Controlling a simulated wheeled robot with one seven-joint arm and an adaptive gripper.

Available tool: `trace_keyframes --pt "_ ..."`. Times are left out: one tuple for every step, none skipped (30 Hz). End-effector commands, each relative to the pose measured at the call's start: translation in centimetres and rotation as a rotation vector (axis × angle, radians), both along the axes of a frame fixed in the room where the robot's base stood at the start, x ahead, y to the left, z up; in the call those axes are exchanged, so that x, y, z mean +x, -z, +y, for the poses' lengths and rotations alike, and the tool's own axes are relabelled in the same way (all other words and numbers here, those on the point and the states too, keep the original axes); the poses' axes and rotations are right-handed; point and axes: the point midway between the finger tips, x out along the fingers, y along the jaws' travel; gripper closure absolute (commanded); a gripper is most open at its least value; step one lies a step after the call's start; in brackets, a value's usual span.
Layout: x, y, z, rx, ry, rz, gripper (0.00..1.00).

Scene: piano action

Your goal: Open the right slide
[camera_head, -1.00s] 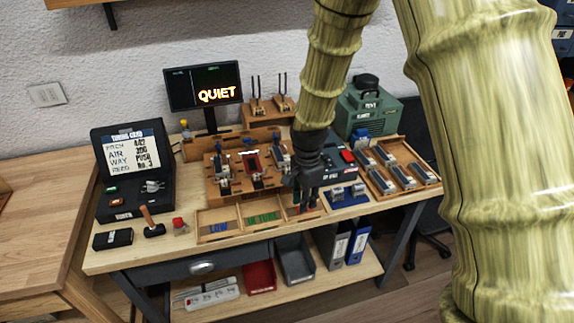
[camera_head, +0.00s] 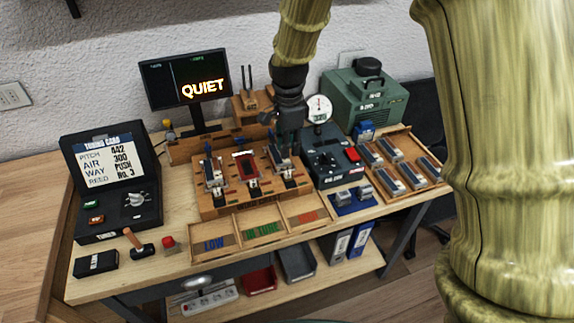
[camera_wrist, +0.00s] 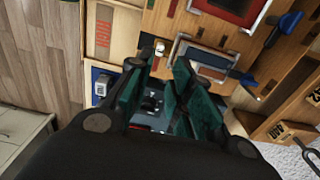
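The wooden action block (camera_head: 212,207) stands mid-bench with three stations side by side. The right slide (camera_head: 287,172), a grey-blue plate in a metal frame, is at its right end; my arm partly covers it. In the wrist view the right slide (camera_wrist: 205,58) lies just beyond my fingers, with the red middle station farther up. My gripper (camera_head: 287,150) points down over the back of the right station. In the wrist view my gripper (camera_wrist: 160,88) has its green-padded fingers apart, with nothing visibly held. Whether a finger touches the slide, I cannot tell.
A dark control box (camera_head: 335,172) with a red button stands close to the right of the block. A tray (camera_head: 262,229) with labelled compartments lies in front. A round gauge (camera_head: 319,108), a monitor (camera_head: 185,80) and a green machine (camera_head: 366,100) stand behind.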

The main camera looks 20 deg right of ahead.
Motion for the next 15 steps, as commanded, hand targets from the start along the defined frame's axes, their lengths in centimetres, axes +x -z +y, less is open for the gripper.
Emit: trace_keyframes --pt "0.0 0.5 0.1 0.001 -0.001 0.002 0.79" --pt "0.0 0.8 0.1 0.001 -0.001 0.003 0.79" --pt "-0.1 1.4 0.1 0.001 -0.001 0.004 0.79" --pt "-0.1 1.7 0.1 0.001 -0.001 0.003 0.79" --pt "0.0 2.1 0.1 0.001 -0.002 0.003 0.79" --pt "-0.1 2.7 0.1 0.000 -0.002 0.004 0.79" --pt "-0.1 3.0 0.1 0.000 -0.002 0.003 0.79" --pt "0.0 3.4 0.1 0.000 -0.002 0.002 0.79" --pt "-0.1 3.9 0.0 0.001 -0.001 0.003 0.79" --pt "-0.1 4.3 0.0 0.001 0.000 0.004 0.79" --pt "-0.1 4.7 0.0 0.001 0.000 0.003 0.79" --pt "-0.1 5.1 0.0 0.001 0.001 0.002 0.79" --pt "-0.1 5.5 -0.1 0.001 0.001 0.003 0.79" --pt "-0.1 5.9 -0.1 0.000 0.000 0.003 0.79" --pt "-0.1 6.3 -0.1 0.000 0.000 0.002 0.79"
